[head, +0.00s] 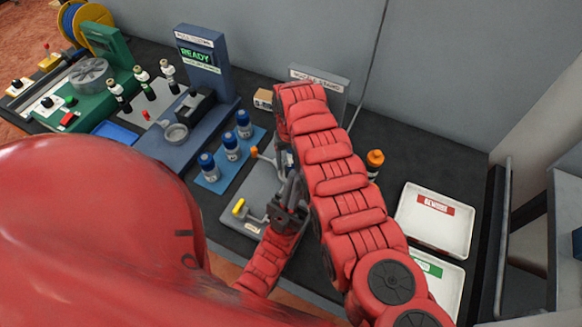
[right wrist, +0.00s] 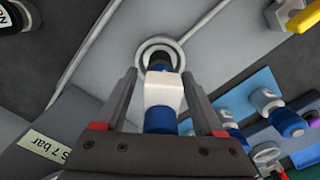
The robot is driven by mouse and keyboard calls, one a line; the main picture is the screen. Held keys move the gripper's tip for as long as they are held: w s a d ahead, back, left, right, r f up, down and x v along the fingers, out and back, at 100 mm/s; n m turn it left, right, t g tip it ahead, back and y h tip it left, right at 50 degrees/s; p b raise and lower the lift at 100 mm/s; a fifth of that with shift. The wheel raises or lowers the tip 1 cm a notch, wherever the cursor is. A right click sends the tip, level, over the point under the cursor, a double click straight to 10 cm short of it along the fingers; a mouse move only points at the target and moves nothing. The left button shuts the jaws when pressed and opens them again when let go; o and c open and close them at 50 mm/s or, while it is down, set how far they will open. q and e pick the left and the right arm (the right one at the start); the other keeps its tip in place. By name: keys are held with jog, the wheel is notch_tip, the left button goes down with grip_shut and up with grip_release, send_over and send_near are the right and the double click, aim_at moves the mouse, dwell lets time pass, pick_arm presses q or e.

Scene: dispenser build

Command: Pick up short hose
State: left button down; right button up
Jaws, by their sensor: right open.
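I cannot pick out a short hose with certainty in either view. In the right wrist view my right gripper (right wrist: 160,100) is open. A part with a white middle, blue lower end and dark far end (right wrist: 163,95) shows between its fingers, with gaps on both sides. The dark end is in front of a pale ring (right wrist: 158,50) on the grey plate; contact is unclear. In the head view my red right arm hides the right gripper. A dark gripper, apparently my left (head: 287,203), is over the grey plate (head: 235,218); its jaw opening is unclear.
Handles, yellow (head: 238,206) and orange (head: 254,152), stand on the plate. Blue-capped bottles stand on a blue mat (head: 209,185) to its left. White trays (head: 410,225) lie right, beside an orange-capped bottle (head: 375,160). The dark tabletop behind the trays is clear.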

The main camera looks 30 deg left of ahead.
jog(key=shift+r, duration=0.15)
grip_shut()
dwell(1.2)
